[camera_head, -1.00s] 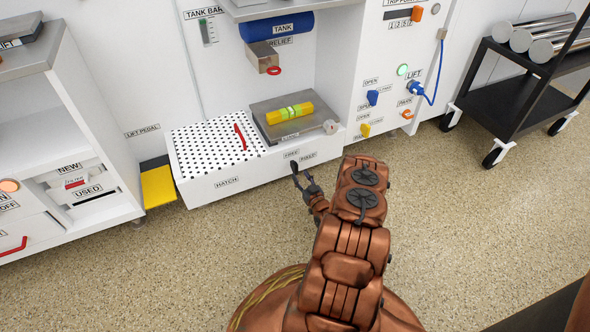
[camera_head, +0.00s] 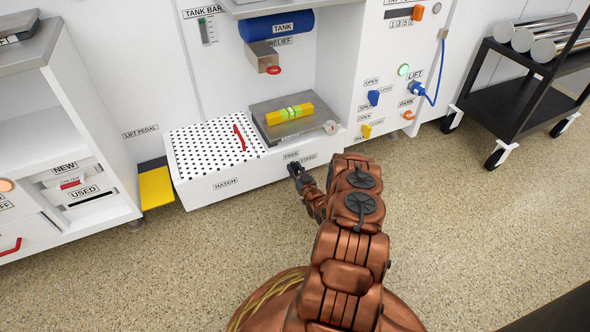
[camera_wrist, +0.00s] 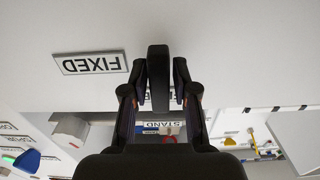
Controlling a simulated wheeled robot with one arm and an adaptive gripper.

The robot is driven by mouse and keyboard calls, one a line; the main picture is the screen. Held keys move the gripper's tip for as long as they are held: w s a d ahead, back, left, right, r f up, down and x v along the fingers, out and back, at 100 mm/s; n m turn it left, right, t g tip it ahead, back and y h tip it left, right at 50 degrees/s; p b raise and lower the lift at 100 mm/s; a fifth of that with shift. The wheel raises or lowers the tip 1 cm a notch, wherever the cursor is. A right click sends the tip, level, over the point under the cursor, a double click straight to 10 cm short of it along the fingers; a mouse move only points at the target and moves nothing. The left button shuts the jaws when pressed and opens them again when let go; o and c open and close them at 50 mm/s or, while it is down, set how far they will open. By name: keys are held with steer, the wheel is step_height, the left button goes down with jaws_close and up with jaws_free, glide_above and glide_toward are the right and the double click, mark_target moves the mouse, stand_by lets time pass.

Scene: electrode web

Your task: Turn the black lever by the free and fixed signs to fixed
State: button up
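The black lever (camera_wrist: 158,75) stands between my gripper's two fingers in the wrist view, its length running straight up the picture. My gripper (camera_wrist: 160,84) is closed in around it, one finger close along each side. The fixed sign (camera_wrist: 91,63) appears upside down to the left of the lever. The free sign is mostly hidden behind the lever and fingers. In the head view my gripper (camera_head: 296,170) is at the front face of the low white box, just below the free sign (camera_head: 291,156) and left of the fixed sign (camera_head: 308,158). The lever is hidden there.
The white box has a perforated hatch top (camera_head: 205,145) with a red handle, beside a grey plate (camera_head: 270,108) bearing a yellow level. A yellow lift pedal (camera_head: 156,187) lies to its left. A black cart (camera_head: 515,100) stands at right. The floor in front is clear.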

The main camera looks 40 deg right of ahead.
jaws_close()
steer(key=shift+m+p, duration=0.3)
steer(key=shift+m, duration=0.1)
steer(key=shift+r+m+p, duration=0.1)
steer(key=shift+m+p, duration=0.5)
steer(key=shift+m, duration=0.4)
steer(key=m+p, duration=0.1)
steer(key=m, duration=0.3)
steer(key=shift+d, duration=0.15)
steer(key=m, duration=0.5)
steer(key=shift+f+m, duration=0.25)
steer(key=shift+m, duration=0.15)
steer(key=m+b, duration=0.1)
steer(key=m, duration=0.4)
steer(key=shift+d, duration=0.1)
steer(key=shift+m, duration=0.3)
